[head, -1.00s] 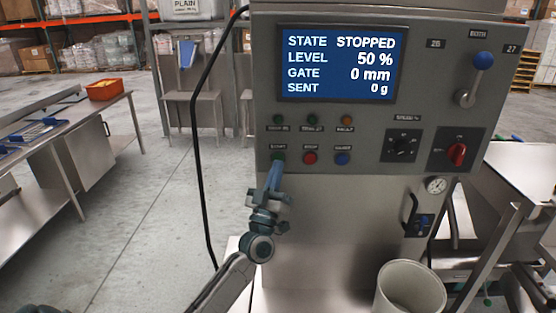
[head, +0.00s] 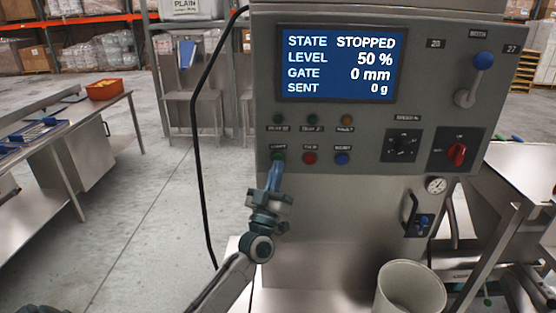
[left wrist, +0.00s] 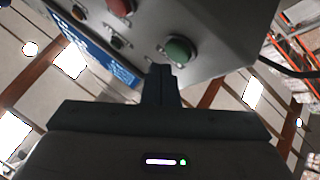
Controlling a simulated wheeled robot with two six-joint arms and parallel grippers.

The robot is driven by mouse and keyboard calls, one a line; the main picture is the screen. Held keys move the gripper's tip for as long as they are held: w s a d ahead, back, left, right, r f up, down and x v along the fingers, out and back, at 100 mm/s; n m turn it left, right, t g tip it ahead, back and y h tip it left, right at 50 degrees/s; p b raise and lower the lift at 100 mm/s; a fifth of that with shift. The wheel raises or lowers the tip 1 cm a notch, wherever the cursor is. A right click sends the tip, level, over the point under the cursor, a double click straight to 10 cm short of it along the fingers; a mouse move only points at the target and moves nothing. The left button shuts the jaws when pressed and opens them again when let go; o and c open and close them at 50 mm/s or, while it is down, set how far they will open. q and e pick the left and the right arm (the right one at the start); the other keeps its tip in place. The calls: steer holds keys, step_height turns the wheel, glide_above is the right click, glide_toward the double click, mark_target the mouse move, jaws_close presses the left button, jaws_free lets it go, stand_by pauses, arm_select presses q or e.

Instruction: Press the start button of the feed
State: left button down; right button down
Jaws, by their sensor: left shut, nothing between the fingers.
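The feed's grey control panel (head: 360,120) fills the middle of the head view. Its green start button (head: 278,157) is at the lower left of the panel, and it also shows in the left wrist view (left wrist: 179,50). My left gripper (head: 275,168) is shut and empty, with its blue-grey fingertips just below the start button in the head view. In the left wrist view the fingertips (left wrist: 160,70) point up toward the button, with a small gap seen between them. The screen (head: 340,64) reads STATE STOPPED, LEVEL 50 %, GATE 0 mm, SENT 0 g. My right gripper is not in view.
A red button (head: 310,158) and a blue button (head: 342,159) sit right of the start button. A black cable (head: 200,130) hangs left of the panel. A pale bucket (head: 408,290) stands below. A steel table (head: 70,150) is at left.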

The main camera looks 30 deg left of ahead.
arm_select(q)
steer(key=shift+w, duration=0.1)
stand_by(0.4)
steer(key=shift+w+a, duration=0.2)
steer(key=shift+w, duration=0.1)
steer(key=shift+w+a, duration=0.25)
steer(key=shift+w, duration=0.05)
stand_by(0.7)
steer(key=shift+s+d, duration=0.1)
steer(key=shift+s+d+p, duration=0.35)
steer(key=shift+s+p, duration=0.15)
steer(key=shift+s, duration=0.1)
stand_by(0.3)
steer(key=s+d, duration=0.1)
steer(key=s+p, duration=0.1)
steer(key=s, duration=0.1)
steer(key=s+d+p, duration=0.1)
steer(key=shift+s+d, duration=0.15)
steer(key=shift+d, duration=0.2)
